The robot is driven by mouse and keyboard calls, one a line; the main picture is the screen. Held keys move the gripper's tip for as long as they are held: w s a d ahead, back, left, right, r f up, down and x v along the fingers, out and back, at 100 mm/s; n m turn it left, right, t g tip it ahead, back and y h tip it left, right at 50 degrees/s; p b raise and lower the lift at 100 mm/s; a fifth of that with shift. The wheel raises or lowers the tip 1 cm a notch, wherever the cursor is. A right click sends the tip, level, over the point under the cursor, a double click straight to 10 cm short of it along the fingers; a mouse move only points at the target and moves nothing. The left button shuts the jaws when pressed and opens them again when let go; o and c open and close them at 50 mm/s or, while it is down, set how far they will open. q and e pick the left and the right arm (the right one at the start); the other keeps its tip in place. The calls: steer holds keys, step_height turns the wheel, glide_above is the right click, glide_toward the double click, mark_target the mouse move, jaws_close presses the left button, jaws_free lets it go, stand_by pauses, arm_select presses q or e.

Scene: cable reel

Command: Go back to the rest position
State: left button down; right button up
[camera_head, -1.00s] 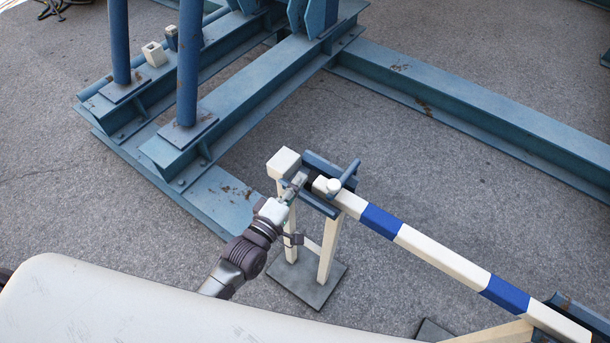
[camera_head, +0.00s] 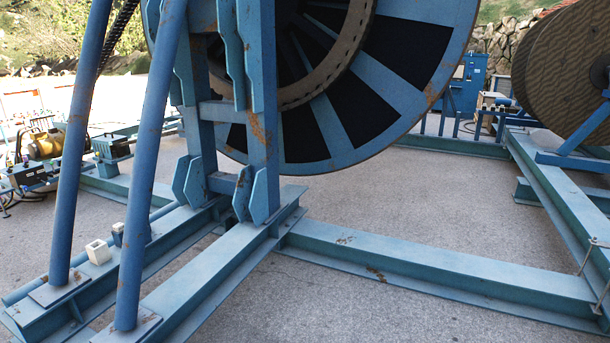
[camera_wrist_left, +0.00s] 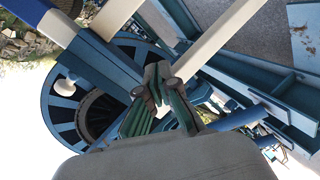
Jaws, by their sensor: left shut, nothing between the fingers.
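My left gripper (camera_wrist_left: 160,92) shows in the left wrist view, its fingers together and empty. It is not in the head view. In the wrist view, a blue bracket and white-and-blue striped bar (camera_wrist_left: 50,20) lie at the upper left, and a white post (camera_wrist_left: 215,38) runs up to the upper right. The gripper appears close to them; I cannot tell whether it touches. The big blue cable reel (camera_head: 375,90) stands in the head view and appears in the wrist view (camera_wrist_left: 62,100) behind the bracket. My right gripper is not in view.
Blue floor beams (camera_head: 440,282) surround the reel stand, with two blue posts (camera_head: 146,190) at the left. Yellow-and-grey equipment (camera_head: 45,145) is at far left. A second, brown reel (camera_head: 565,75) is at right. Grey ground (camera_head: 390,205) is open between beams.

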arm_select(q)
steer(key=s+a+f+m+g+y, duration=0.1)
steer(key=s+a+f+m+g, duration=0.25)
steer(key=s+f, duration=0.55)
steer(key=s+a+f+m+g+y, duration=0.25)
steer(key=s+f+g, duration=0.2)
steer(key=f, duration=0.85)
steer(key=s+a+f+m+g, duration=0.1)
steer(key=s+f, duration=0.3)
steer(key=s, duration=0.5)
steer(key=s+a+f+m+g, duration=0.1)
steer(key=s+f+m+g, duration=0.3)
steer(key=s, duration=0.6)
steer(key=shift+a+f+m+y, duration=0.3)
steer(key=shift+a+f+y, duration=0.15)
steer(key=shift+f, duration=0.3)
